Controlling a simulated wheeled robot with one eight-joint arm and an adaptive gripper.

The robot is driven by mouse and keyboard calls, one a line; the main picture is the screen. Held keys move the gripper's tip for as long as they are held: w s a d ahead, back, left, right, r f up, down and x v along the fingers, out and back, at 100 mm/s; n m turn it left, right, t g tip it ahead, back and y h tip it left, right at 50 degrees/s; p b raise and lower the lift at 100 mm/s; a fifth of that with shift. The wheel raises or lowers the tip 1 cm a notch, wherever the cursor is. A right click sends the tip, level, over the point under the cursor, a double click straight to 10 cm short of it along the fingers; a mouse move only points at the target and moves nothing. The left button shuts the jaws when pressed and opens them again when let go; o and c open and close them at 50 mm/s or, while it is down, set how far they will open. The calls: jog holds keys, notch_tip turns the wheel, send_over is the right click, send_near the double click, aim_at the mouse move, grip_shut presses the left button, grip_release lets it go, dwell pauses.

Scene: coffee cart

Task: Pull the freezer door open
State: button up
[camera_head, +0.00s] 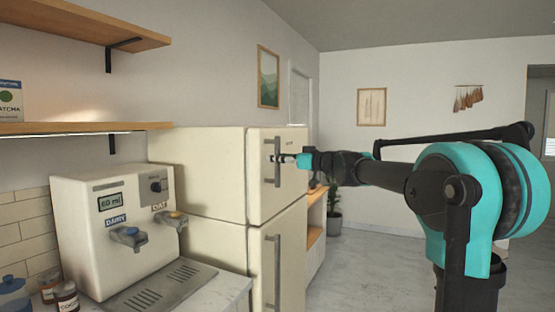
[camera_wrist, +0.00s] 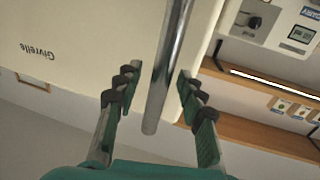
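The cream fridge (camera_head: 203,190) has an upper freezer door (camera_head: 291,200) with a grey vertical bar handle (camera_head: 277,175). The freezer door looks shut, in line with the lower door (camera_head: 293,255). My gripper (camera_head: 282,159) is at the upper half of the freezer handle. In the wrist view the metal handle (camera_wrist: 164,75) runs between the two fingers of my gripper (camera_wrist: 159,75). The fingers are apart, with a visible gap on each side of the bar. The wrist view is turned upside down, and the door (camera_wrist: 90,40) with its brand lettering is at its left.
A white milk dispenser (camera_head: 120,225) stands on the counter left of the fridge. Wooden shelves (camera_head: 80,128) are on the left wall. The floor (camera_head: 365,270) before the doors is clear.

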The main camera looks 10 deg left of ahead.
jog(key=shift+w+a, duration=0.15)
jog(key=shift+a, duration=0.1)
grip_shut()
dwell(0.3)
